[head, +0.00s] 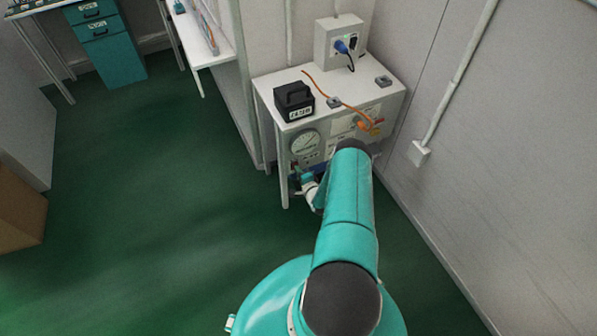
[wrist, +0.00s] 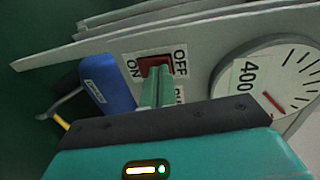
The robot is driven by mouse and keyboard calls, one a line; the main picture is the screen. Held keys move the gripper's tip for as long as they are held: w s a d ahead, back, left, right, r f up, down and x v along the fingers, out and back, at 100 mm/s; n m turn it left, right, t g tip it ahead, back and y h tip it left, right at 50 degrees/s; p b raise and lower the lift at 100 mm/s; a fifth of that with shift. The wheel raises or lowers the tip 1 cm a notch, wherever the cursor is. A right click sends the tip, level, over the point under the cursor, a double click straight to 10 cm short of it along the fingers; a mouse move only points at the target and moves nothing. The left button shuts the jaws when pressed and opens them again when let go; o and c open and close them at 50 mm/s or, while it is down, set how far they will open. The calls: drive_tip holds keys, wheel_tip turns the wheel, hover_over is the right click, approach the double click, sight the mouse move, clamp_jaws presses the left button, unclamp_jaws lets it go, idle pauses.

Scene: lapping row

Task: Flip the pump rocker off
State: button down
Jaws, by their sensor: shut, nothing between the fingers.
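The red pump rocker (wrist: 152,64) shows in the wrist view on the pale panel, between an ON label (wrist: 133,68) at its left and an OFF label (wrist: 181,62) at its right. A further label below is mostly hidden by my fingers. My gripper (wrist: 156,77) is shut and empty, with its green fingertips at the rocker's lower edge, overlapping it in the picture; I cannot tell whether they touch. Which side of the rocker is pressed in is unclear. In the head view my gripper (head: 295,177) is low before the bench front, and the rocker is not discernible.
On the bench (head: 268,88) stand a black box (head: 294,101) and an orange cable (head: 328,95). Green floor is clear at left.

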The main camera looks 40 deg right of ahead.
drive_tip(key=shift+w, duration=0.1)
drive_tip(key=shift+w+d+r+g, duration=0.1)
drive_tip(key=shift+w+g, duration=0.1)
drive_tip(key=shift+g, duration=0.1)
idle(0.4)
